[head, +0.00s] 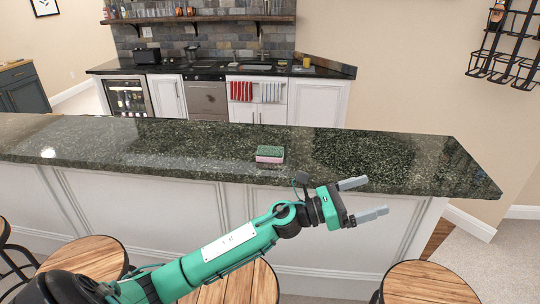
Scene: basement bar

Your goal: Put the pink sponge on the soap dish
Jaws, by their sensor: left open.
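The pink sponge (270,155) lies on the dark granite bar counter (180,142), near its front edge. Its top is green and its lower part is pink. My left gripper (374,198) is open and empty, to the right of the sponge and in front of the counter's panelled side. Its two grey fingers point right, apart from the sponge. I cannot make out a soap dish for certain; small items by the back sink are too small to tell. My right gripper is not in view.
Wooden stools (425,284) stand along the front of the bar. Behind it is a back counter with a sink (257,67), a yellow item (306,62) and hanging towels (241,91). A black wire rack (505,50) hangs on the right wall. The bar top around the sponge is clear.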

